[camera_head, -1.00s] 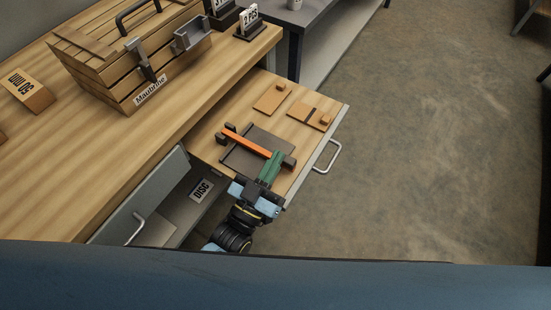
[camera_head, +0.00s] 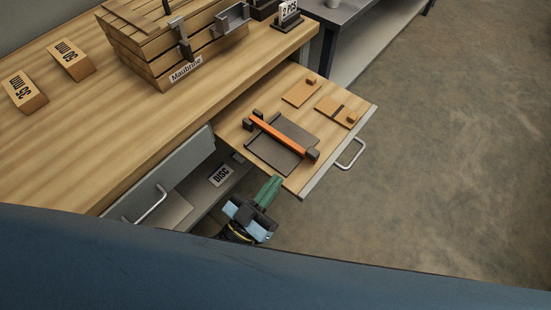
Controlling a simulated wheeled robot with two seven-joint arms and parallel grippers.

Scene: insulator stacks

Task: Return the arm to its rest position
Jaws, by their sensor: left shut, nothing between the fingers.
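My left gripper (camera_head: 268,192) is shut and empty, its green fingers pointing up and to the right. It is just off the front edge of the open drawer (camera_head: 232,122), near the lower drawer, apart from the things on it. A dark tray (camera_head: 273,152) lies in the open drawer with an orange bar (camera_head: 278,136) across it between dark end blocks. Most of my left arm is hidden behind the blue surface at the bottom. My right gripper is out of view.
A lower drawer (camera_head: 160,205) with a DISC label stands open beside the gripper. A wooden crate (camera_head: 150,60) and labelled blocks (camera_head: 72,60) stand on the bench. Small wooden pieces (camera_head: 301,93) lie in the upper drawer. The floor at right is clear.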

